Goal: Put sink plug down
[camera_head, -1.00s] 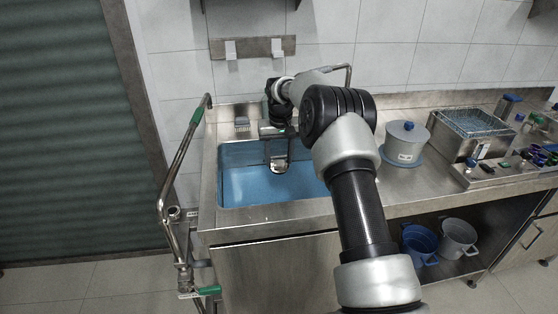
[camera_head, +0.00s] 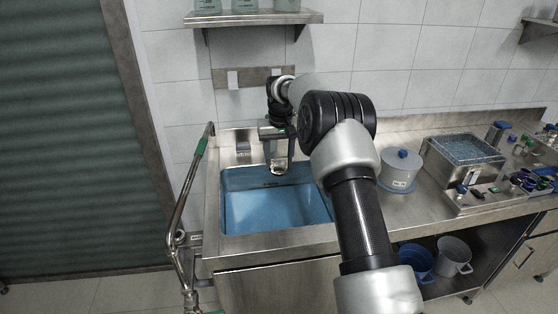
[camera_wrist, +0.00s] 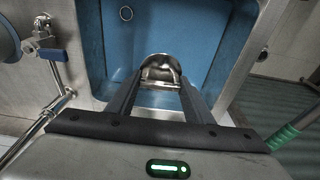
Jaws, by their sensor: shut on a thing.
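The sink plug (camera_wrist: 161,70) is a shiny metal piece held between my fingertips in the wrist view. My gripper (camera_wrist: 160,82) is shut on it, and the fingers hide part of its sides. In the head view my gripper (camera_head: 279,170) points down over the back part of the sink (camera_head: 250,210), a steel basin that looks blue inside. I cannot tell how high the plug is above the floor.
A white lidded pot (camera_head: 399,171) stands on the counter right of the sink. Farther right are a steel bath (camera_head: 463,160) and a tray of small items. A bent metal pipe (camera_head: 183,200) rises at the left. A faucet with a blue handle (camera_wrist: 52,54) shows in the wrist view.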

